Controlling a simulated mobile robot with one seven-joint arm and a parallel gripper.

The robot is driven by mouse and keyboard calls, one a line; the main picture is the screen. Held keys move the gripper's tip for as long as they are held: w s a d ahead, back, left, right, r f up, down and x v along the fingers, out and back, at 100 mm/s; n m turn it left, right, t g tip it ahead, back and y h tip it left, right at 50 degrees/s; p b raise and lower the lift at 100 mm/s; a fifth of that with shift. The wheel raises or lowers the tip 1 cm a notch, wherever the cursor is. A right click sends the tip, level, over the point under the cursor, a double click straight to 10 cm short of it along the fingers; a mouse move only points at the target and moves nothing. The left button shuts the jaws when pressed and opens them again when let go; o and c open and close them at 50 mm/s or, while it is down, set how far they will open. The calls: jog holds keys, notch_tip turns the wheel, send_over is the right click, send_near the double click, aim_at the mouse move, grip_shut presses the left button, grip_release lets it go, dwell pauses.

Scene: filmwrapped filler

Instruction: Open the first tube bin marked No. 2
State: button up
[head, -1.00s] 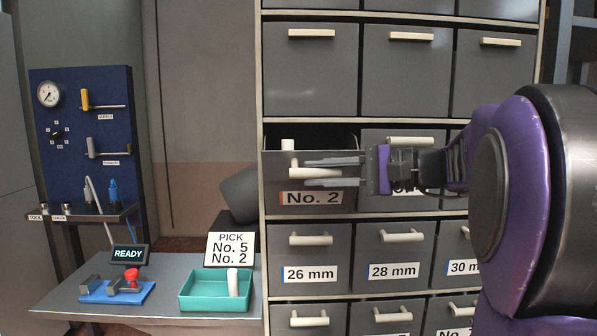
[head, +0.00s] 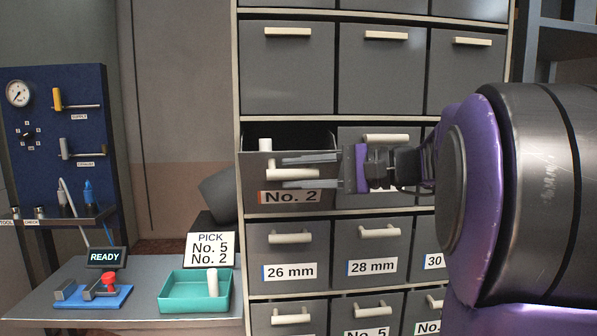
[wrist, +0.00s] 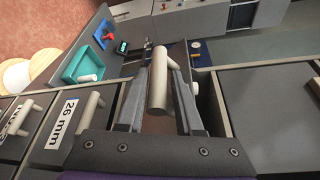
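The grey bin marked No. 2 (head: 287,210) stands partly pulled out of the cabinet, with its dark inside showing over the front. A white tube (head: 265,145) stands up in it. The bin's pale bar handle (head: 292,174) also shows in the wrist view (wrist: 158,85). My gripper (head: 285,172) comes from the right, its fingers level with the handle, one above and one below. In the wrist view my gripper (wrist: 161,85) has its fingers on both sides of the handle, with gaps between. It looks open, not clamped.
Shut bins marked 26 mm (head: 288,250) and 28 mm (head: 371,247) lie below. A neighbouring bin (head: 375,165) is partly hidden behind my gripper. At left, a table (head: 150,300) holds a teal tray (head: 195,292) with a white tube (head: 212,282) and a sign (head: 210,249).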

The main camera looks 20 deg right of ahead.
jog(key=p+v, duration=0.1)
jog(key=v, duration=1.6)
jog(key=shift+p, duration=0.35)
jog(key=shift+s+d, duration=0.1)
